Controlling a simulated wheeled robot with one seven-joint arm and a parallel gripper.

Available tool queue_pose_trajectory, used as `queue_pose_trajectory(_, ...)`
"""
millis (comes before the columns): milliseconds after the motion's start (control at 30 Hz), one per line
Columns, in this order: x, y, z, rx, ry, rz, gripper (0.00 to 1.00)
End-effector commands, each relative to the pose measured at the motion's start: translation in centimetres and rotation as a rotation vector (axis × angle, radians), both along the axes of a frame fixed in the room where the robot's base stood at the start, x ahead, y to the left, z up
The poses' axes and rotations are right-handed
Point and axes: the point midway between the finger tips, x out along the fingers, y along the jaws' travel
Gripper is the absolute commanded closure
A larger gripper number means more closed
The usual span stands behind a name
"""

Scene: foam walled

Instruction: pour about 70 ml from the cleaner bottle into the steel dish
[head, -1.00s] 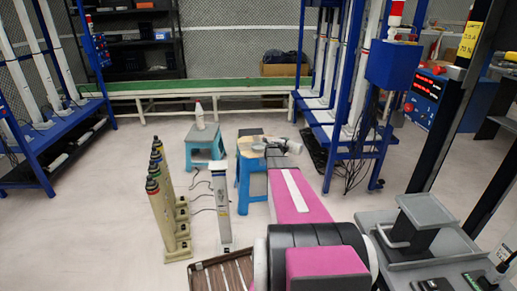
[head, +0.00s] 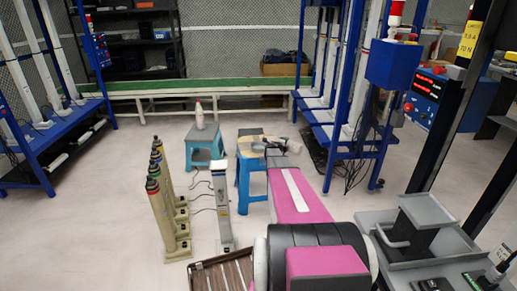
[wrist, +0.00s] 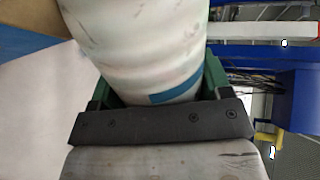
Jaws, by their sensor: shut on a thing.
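My gripper (head: 275,149) is shut on the cleaner bottle, a pale bottle (wrist: 140,45) with a blue patch, which fills the upper middle of the wrist view between the green-edged fingers. In the head view my gripper is over the right blue stool (head: 250,141), and the bottle (head: 293,147) appears small and lying over sideways. The steel dish (head: 258,148) seems to be the small grey shape on that stool beside my gripper; it is partly hidden. I cannot tell whether anything flows from the bottle.
Another white bottle (head: 199,115) stands on the left blue stool (head: 205,140). Several beige posts (head: 170,215) and a white post (head: 222,205) stand in front. A blue rack (head: 350,140) is close on the right. The floor at left is open.

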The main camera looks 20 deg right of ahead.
Motion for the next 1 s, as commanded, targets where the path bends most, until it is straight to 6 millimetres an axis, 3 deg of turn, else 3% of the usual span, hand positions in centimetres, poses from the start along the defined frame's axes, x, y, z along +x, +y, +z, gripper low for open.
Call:
queue_pose_trajectory(167, 0.0, 0.0, -0.1, 0.005, -0.006, 0.0, 0.61)
queue_pose_trajectory(400, 0.1, 0.0, -2.6, 0.094, -0.117, 0.0, 0.61)
queue_pose_trajectory(1000, -0.5, -0.4, -1.7, 0.164, -0.206, 0.0, 0.61)
